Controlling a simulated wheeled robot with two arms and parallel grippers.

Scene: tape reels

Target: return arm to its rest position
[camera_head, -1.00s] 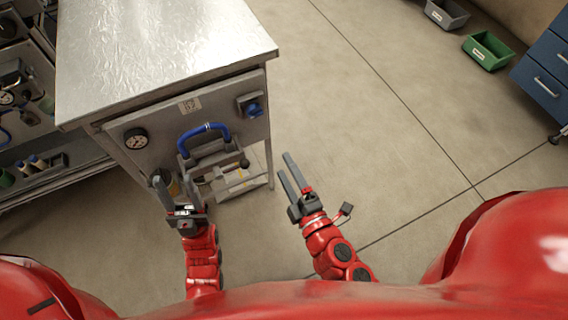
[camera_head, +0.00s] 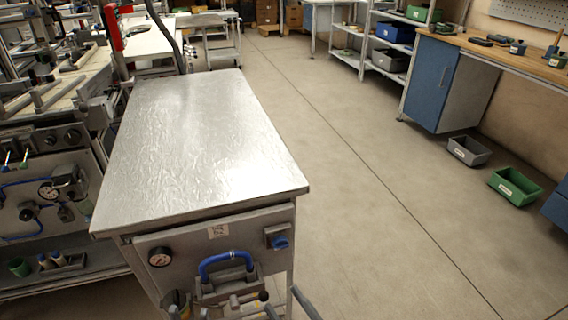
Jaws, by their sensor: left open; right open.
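My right gripper (camera_head: 285,303) shows at the bottom edge of the head view as two grey fingertips. They are apart with nothing between them, and they lie in front of the lower right part of the metal cart (camera_head: 200,150). My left gripper (camera_head: 188,309) shows only slightly at the bottom edge, further left, against the cart's front; its tips are hard to make out there. I see nothing held. Both arms behind the fingertips are out of the picture.
The cart's bare metal top is clear. Its front carries a gauge (camera_head: 160,257), a blue handle (camera_head: 226,262) and a blue knob (camera_head: 279,242). A grey bin (camera_head: 469,152) and a green bin (camera_head: 515,187) stand on the floor at right. Open floor lies between.

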